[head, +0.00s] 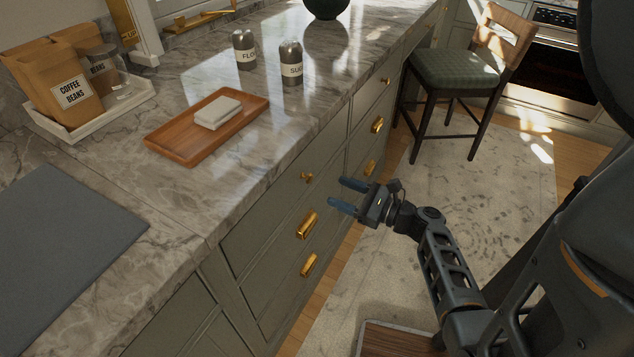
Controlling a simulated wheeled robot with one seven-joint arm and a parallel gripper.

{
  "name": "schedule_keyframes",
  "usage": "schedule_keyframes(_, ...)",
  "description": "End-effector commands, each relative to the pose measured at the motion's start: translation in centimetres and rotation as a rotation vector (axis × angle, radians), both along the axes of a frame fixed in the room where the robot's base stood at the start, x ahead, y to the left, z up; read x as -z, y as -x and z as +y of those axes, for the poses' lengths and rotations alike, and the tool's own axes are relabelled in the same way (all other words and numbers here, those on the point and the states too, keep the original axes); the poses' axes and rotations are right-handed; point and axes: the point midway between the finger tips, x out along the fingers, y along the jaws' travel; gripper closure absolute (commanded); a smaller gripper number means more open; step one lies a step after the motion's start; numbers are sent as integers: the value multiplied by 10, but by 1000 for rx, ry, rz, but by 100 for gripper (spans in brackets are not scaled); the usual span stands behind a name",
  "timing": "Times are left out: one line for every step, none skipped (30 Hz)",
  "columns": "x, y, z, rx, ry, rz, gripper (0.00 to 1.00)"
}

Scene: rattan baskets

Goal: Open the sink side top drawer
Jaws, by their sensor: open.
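Grey-green drawers line the counter front in two columns. The nearer column has a closed top drawer (285,200) with a small brass knob (307,177). The farther column has a closed top drawer (370,98) with a brass knob (386,81). No sink is clearly visible, so I cannot tell which top drawer is the sink side one. My gripper (341,194) is open and empty, its two blue fingers pointing left at the drawer fronts. In the picture it is just right of the nearer knob and appears apart from it.
Brass cup handles (307,224) mark the lower drawers. The marble counter (255,130) holds a wooden tray (172,143), two canisters (291,64) and a coffee-bag tray (75,133). A chair (465,75) stands beyond on the floor. The rug (470,190) is mostly clear.

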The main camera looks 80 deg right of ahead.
Motion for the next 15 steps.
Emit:
schedule_keyframes(-2, -1, -3, 4, -7, -15, 41)
schedule_keyframes(-3, -3, -4, 4, -9, -19, 41)
schedule_keyframes(-4, -7, -5, 4, -9, -21, 41)
schedule_keyframes(-4, -10, -6, 4, -10, -20, 41)
schedule_keyframes(-4, -13, -6, 4, -9, -20, 41)
schedule_keyframes(-4, -19, -8, 3, -9, -18, 41)
schedule_keyframes(-4, -24, -8, 2, -8, -18, 41)
schedule_keyframes(-4, -29, -9, 1, -7, -18, 41)
schedule_keyframes(-4, -36, -11, 1, -7, -18, 41)
schedule_keyframes(-4, -40, -12, 1, -7, -17, 41)
schedule_keyframes(-4, -44, -13, 1, -6, -16, 41)
schedule_keyframes(-4, -50, -15, 1, -5, -16, 41)
schedule_keyframes(-4, -54, -16, 2, -6, -15, 41)
schedule_keyframes(-4, -58, -16, 2, -6, -15, 41)
schedule_keyframes(-3, -62, -17, 2, -7, -15, 41)
